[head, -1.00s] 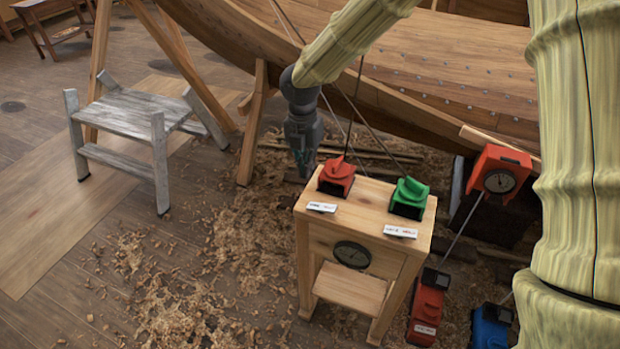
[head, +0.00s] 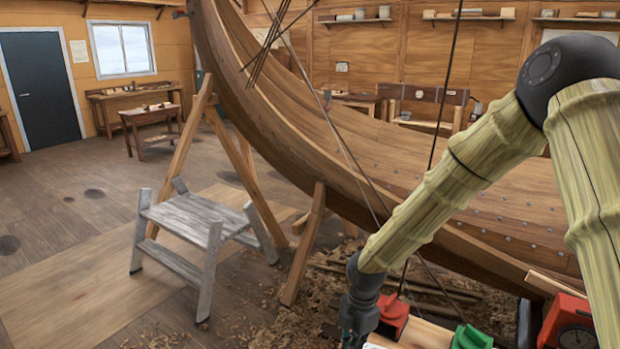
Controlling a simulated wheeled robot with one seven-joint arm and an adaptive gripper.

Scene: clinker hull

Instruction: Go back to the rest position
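My gripper (head: 352,338) is at the bottom edge of the head view, at the end of my arm. Its fingers are small, partly cut off by the frame edge, and I cannot tell whether they are open or shut. It shows just left of the red switch (head: 392,314) on the wooden stand (head: 424,334). A green switch (head: 471,338) is on the same stand, to the right. I cannot tell whether the gripper touches the stand.
The wooden hull (head: 330,150) rises behind my arm, with wooden props (head: 303,250) under it. A grey step stool (head: 190,232) stands to the left. A red box with a dial (head: 570,322) is at lower right. The floor (head: 60,200) at left is mostly clear.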

